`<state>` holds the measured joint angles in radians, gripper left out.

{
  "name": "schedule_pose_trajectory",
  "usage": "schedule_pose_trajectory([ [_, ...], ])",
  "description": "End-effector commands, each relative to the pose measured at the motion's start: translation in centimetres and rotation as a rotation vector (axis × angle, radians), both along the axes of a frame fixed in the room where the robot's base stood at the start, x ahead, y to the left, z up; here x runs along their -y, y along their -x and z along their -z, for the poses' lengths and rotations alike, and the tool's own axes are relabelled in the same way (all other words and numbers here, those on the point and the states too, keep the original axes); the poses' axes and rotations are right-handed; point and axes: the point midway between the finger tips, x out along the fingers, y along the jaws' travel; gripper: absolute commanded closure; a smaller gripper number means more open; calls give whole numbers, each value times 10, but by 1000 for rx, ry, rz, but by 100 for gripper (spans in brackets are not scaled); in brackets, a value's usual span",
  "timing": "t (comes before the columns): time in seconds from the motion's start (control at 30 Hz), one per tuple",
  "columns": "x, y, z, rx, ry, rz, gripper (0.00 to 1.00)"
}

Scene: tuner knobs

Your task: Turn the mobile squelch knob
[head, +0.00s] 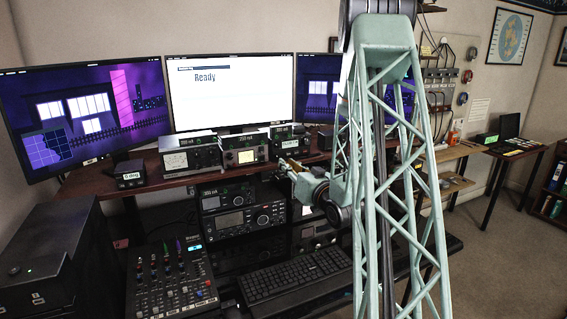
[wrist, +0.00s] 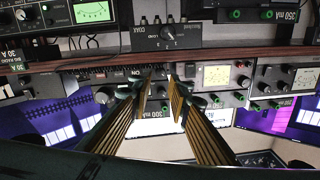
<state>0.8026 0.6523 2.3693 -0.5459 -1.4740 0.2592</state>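My gripper (head: 285,165) is in front of the desk shelf at the middle of the head view, its arm coming from the right. In the wrist view, which looks upside down, its two long ribbed fingers (wrist: 162,92) stand apart with nothing between them. Beyond the fingertips is a dark radio unit with small knobs, partly hidden by the fingers. A radio with a round dial and display (head: 240,218) sits below the shelf, left of my gripper. Labels are too small to read, so I cannot tell which knob is the mobile squelch.
The brown shelf (head: 165,180) carries meter boxes (head: 190,155) and three monitors stand behind it. A selector box (wrist: 166,36) shows close in the wrist view. A keyboard (head: 295,277) and an audio mixer (head: 172,280) lie on the desk below. A black case (head: 55,260) is at left.

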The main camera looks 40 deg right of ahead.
Motion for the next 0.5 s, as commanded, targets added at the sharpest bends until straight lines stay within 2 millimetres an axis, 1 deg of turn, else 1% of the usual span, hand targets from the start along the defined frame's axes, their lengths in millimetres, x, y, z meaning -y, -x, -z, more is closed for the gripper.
schedule_pose_trajectory([
  [0.03, -2, 8, 0, 0, -1, 2, 83],
  [0.2, -7, 29, 0, 0, 0, 1, 83],
  [0.33, -10, 41, 0, -1, -1, 1, 83],
  [0.5, -13, 49, 0, 1, 0, 0, 83],
])
